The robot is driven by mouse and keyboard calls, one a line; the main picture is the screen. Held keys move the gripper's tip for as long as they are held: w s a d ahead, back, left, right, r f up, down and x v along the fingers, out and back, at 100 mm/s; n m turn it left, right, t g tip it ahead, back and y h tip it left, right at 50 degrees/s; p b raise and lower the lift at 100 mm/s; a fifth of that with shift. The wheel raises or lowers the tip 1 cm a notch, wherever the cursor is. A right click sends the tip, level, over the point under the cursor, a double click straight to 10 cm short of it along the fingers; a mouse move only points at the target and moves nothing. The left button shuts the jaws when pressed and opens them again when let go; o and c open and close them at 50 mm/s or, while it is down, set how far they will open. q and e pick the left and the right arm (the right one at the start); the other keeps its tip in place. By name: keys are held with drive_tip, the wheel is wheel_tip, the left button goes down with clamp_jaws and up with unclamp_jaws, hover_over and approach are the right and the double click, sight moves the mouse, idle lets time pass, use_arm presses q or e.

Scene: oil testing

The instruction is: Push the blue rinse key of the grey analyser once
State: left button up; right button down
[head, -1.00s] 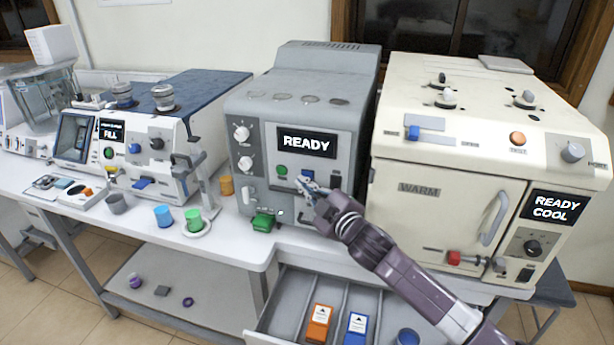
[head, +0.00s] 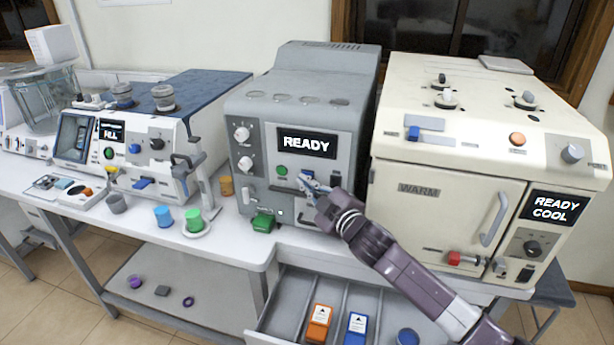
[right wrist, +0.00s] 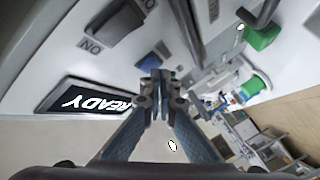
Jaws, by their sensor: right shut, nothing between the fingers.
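The grey analyser (head: 262,110) stands in the middle of the bench, with its display (head: 307,143) reading READY. A green button (head: 282,171) and the blue rinse key (head: 308,173) sit below the display. My right gripper (head: 303,183) is shut and empty, its tips at the front panel right by the blue key and partly covering it. I cannot tell whether they touch it. In the right wrist view the shut fingers (right wrist: 155,88) point at the panel, near the upside-down READY display (right wrist: 98,103). My left gripper is not in view.
A cream oven (head: 430,160) stands close on the right. A green block (head: 263,222) sits at the analyser's foot. Cups and a white-blue instrument (head: 130,150) are on the left. An open drawer (head: 285,305) with orange and blue boxes is below my right arm.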

drive_tip(key=shift+w+d, duration=0.1)
drive_tip(key=shift+w, duration=0.25)
idle(0.7)
drive_tip(key=shift+s, duration=0.1)
drive_tip(key=shift+s+a+p, duration=0.25)
drive_tip(key=shift+s+p, duration=0.1)
drive_tip(key=shift+s, duration=0.35)
drive_tip(key=shift+s+a+p, duration=0.25)
drive_tip(key=shift+s+p, duration=0.05)
drive_tip(key=shift+s, duration=0.5)
drive_tip(key=shift+s+a+p, duration=0.25)
drive_tip(key=shift+s, duration=0.55)
drive_tip(key=shift+s+a+p, duration=0.25)
drive_tip(key=shift+s+p, duration=0.05)
drive_tip(key=shift+s, duration=0.5)
